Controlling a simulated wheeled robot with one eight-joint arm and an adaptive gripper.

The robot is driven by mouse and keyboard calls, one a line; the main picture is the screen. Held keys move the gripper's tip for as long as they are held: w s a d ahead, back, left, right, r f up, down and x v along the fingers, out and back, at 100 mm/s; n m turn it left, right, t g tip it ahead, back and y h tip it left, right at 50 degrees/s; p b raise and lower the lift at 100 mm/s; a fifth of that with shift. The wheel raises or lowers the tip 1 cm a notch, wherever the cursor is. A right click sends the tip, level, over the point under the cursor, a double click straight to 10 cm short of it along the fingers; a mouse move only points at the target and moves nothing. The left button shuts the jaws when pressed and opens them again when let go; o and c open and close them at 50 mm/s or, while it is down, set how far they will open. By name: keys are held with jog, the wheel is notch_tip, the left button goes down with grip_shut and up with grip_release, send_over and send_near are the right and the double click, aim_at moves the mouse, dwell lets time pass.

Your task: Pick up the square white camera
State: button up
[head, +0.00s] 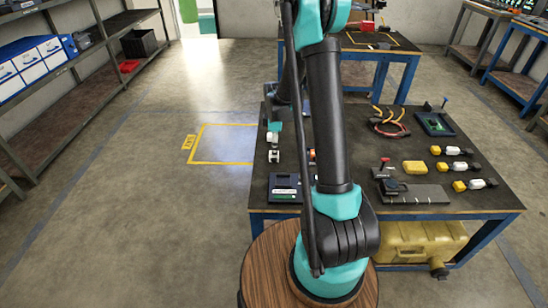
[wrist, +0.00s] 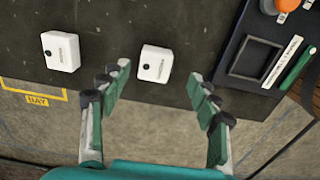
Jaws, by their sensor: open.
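Two small white box-shaped cameras lie on the dark tabletop in the wrist view. One white camera (wrist: 155,64) is between and just beyond my fingertips; the other white camera (wrist: 61,51) is to the left, clear of the fingers. Both look roughly square with a dark lens spot and small print, and I cannot tell which is the square one. My gripper (wrist: 160,76) is open and empty, its fingers on either side of the nearer camera, with no clear contact. In the head view small white items (head: 273,156) show at the table's left edge, beside my arm, which hides part of the table.
A dark tray (wrist: 256,58) with a square recess lies right of the fingers, with an orange-topped item (wrist: 287,5) and a green pen-like tool (wrist: 298,67). The table (head: 475,204) also holds a yellow block (head: 414,167) and several yellow-white cylinders. Bare tabletop separates the cameras.

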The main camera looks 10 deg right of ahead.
jog(key=f, duration=0.4)
jog(key=shift+w+a, duration=0.1)
jog(key=shift+w, duration=0.25)
jog(key=shift+f, duration=0.55)
jog(key=shift+c, duration=0.5)
jog(key=c, duration=1.2)
